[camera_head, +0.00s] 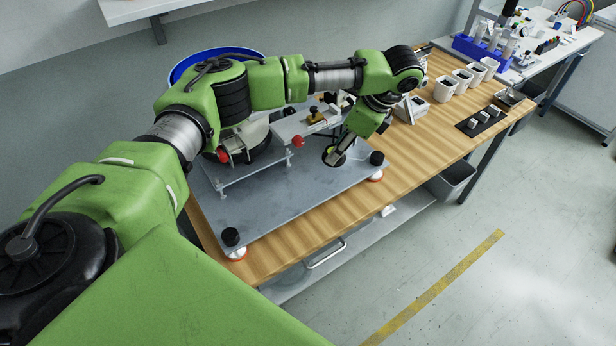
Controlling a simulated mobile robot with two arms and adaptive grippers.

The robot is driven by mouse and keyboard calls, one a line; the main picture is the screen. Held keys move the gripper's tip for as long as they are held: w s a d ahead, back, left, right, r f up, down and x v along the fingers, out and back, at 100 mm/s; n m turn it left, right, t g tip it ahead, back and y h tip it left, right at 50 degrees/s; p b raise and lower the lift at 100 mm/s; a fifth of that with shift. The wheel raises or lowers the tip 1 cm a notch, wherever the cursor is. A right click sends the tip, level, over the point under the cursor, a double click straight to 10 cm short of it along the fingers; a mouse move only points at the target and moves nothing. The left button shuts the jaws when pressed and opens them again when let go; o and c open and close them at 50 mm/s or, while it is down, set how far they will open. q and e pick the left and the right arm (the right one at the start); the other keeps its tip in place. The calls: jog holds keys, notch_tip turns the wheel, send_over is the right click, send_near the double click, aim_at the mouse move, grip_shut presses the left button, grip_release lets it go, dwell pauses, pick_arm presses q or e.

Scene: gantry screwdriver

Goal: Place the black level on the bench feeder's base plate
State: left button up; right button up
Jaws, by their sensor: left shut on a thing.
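My left gripper (343,152) reaches in over the bench feeder and points down at the right part of its base plate. It is shut on the black level (331,157), a small round dark piece with a yellow-green spot, partly hidden by the fingers. The level is at or just above the plate; I cannot tell if it touches. The grey base plate (290,195) lies on the wooden bench, with black knobs at its front corners. My arm hides part of the feeder (290,125). My right gripper is not in view.
The wooden bench (400,160) holds several white cups (445,88) and a dark tray with small white blocks (482,122) to the right. A blue round bin rim (190,62) shows behind my arm. A grey bin (452,182) stands below the bench.

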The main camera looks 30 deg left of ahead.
pick_arm(q)
jog(key=s+a+f, duration=0.1)
jog(key=f, duration=0.1)
jog(key=s+a+f+p, duration=0.1)
jog(key=s+a+f, duration=0.2)
jog(key=f, duration=0.1)
jog(key=shift+s+a+f+p, duration=0.1)
jog(key=shift+s+a+p, duration=0.25)
jog(key=shift+s, duration=0.05)
jog(key=f, duration=0.3)
jog(key=shift+s+a+f, duration=0.1)
jog(key=shift+s+a, duration=0.1)
jog(key=shift+s, duration=0.1)
jog(key=shift+w+f, duration=0.1)
jog(key=shift+f, duration=0.25)
